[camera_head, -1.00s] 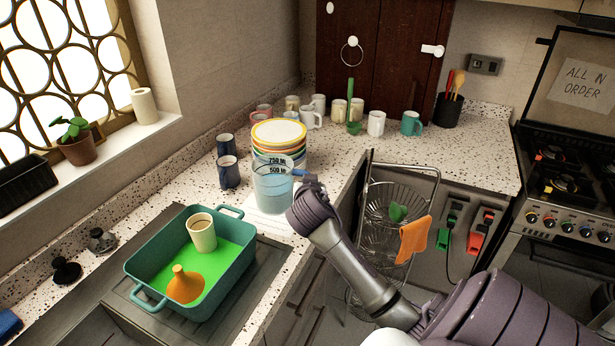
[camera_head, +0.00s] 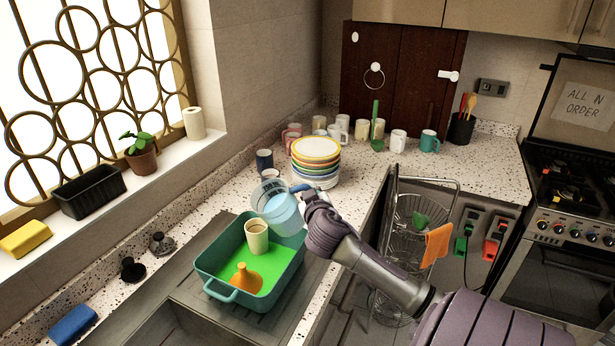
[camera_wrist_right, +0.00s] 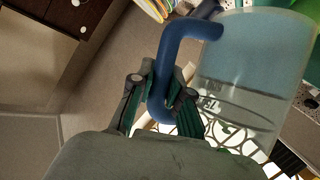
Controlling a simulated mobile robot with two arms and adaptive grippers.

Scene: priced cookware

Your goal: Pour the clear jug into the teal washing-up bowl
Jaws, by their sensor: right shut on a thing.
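The clear jug (camera_head: 279,208) with bluish liquid and a blue handle is held up over the far right part of the teal washing-up bowl. It is tilted with its mouth toward the upper left. My right gripper (camera_head: 312,203) is shut on its handle; the right wrist view shows the blue handle (camera_wrist_right: 166,75) between the fingers and the jug (camera_wrist_right: 250,75) at right. The teal bowl (camera_head: 219,288) sits by the sink, with a green inside, a cream cup (camera_head: 256,237) and an orange funnel-like thing (camera_head: 245,279) in it. No stream from the jug shows. My left gripper is out of view.
A stack of plates (camera_head: 316,160) stands just behind the jug, with dark mugs (camera_head: 265,161) to its left. Several mugs line the back counter. Taps stand left of the bowl.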

